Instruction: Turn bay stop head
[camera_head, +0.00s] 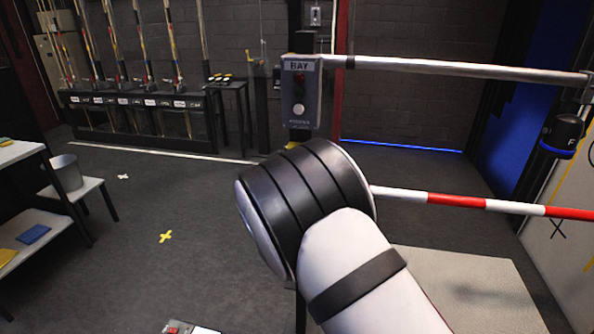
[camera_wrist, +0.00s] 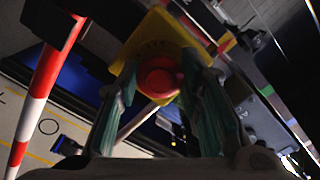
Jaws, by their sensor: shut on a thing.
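The red stop head (camera_wrist: 159,77) sits on a yellow housing (camera_wrist: 150,45) in the wrist view. My gripper (camera_wrist: 158,92) has its two greenish fingers on either side of the head and is shut on it. How far the head is turned cannot be told. In the head view my arm hides the gripper and the stop head. The grey box marked BAY (camera_head: 301,92) stands just above my arm, with a dim red lamp and a pale button on its front.
A red and white striped bar (camera_head: 480,203) runs right from behind my arm. A pale rail (camera_head: 450,68) crosses above it. A white bench with a bucket (camera_head: 67,172) stands at left. The floor at left centre (camera_head: 150,205) is mostly clear.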

